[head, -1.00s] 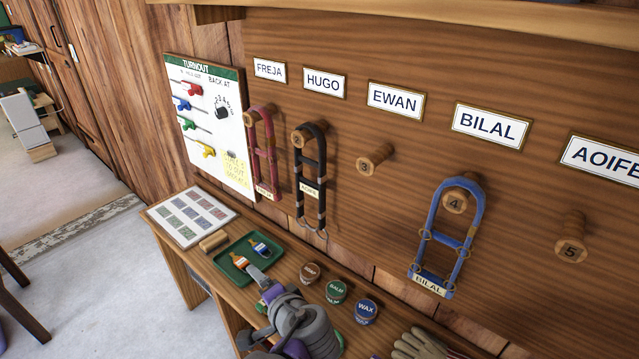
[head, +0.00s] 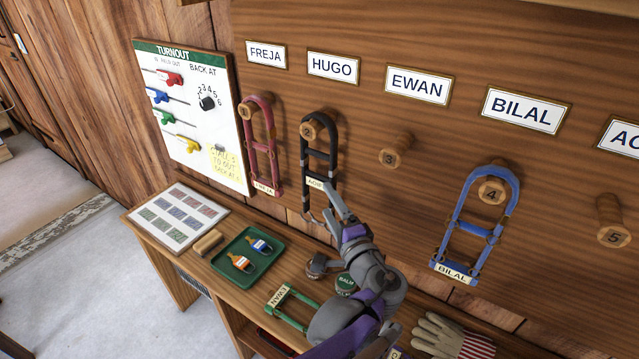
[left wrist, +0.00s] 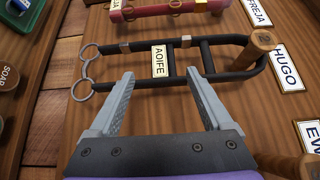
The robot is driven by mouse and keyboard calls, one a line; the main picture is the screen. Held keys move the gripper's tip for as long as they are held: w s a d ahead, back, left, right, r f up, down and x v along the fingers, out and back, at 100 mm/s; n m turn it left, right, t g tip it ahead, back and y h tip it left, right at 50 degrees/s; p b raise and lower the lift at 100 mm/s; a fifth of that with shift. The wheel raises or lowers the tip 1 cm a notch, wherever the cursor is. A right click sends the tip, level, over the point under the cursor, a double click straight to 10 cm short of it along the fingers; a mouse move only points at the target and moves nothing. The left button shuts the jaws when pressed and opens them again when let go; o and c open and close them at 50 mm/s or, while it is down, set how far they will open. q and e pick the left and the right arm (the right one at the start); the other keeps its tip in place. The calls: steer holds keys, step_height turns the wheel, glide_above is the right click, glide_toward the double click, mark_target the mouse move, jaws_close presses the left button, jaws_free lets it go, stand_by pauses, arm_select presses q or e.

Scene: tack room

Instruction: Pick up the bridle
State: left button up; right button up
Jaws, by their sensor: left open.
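The black bridle (head: 305,158) hangs on peg 2 under the HUGO plate, and its tag reads AOIFE. My left gripper (head: 334,203) is just in front of its lower part. In the left wrist view the black bridle (left wrist: 228,41) lies across the picture, with its metal bit rings at left. The open left fingers (left wrist: 158,78) point at it, with the tag between and beyond the tips. No hold on it shows. A red bridle (head: 252,150) hangs on peg 1 and a blue one (head: 463,215) on peg 4. My right gripper is out of view.
A green bridle tagged EWAN (head: 290,308) lies on the bench below. Peg 3 (head: 396,150) and peg 5 (head: 612,232) are bare.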

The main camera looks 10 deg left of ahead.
mark_target(318, 183)
arm_select(q)
steer(key=x, duration=0.4)
steer(key=p+x, duration=0.1)
steer(key=x, duration=0.1)
steer(key=shift+w+a+r, duration=0.1)
steer(key=shift+w+r, duration=0.2)
steer(key=shift+r, duration=0.05)
steer(key=shift+w+a+f, duration=0.1)
steer(key=shift+w+a, duration=0.1)
steer(key=shift+w, duration=0.15)
steer(key=shift+s, duration=0.15)
steer(key=shift+c, duration=0.7)
jaws_close()
